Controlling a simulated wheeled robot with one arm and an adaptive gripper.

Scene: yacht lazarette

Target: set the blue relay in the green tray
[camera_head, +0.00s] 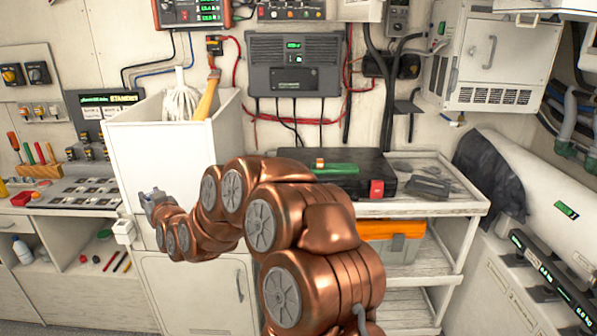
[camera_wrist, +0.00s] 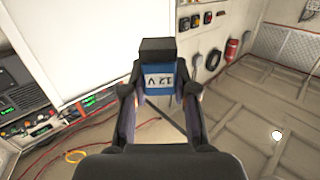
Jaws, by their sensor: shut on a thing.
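The blue relay (camera_wrist: 159,82) has a pale "12 V" label and a dark block at its far end. My gripper (camera_wrist: 159,98) is shut on it, with one finger on each side. In the head view my gripper (camera_head: 151,199) is at the left, in front of the white bin, and the relay cannot be made out there. A flat green piece (camera_head: 336,169), which looks like the green tray, lies on the black case on the cart, well to the right of my gripper. A small orange-brown block (camera_head: 320,163) is at its left part; I cannot tell whether it is inside.
A white bin (camera_head: 158,152) holds a mop head and a wooden handle. The black case (camera_head: 370,168) and a red block (camera_head: 376,189) are on the white cart (camera_head: 440,208). An orange-topped toolbox (camera_head: 392,240) stands below. A cluttered workbench (camera_head: 75,195) is at the left.

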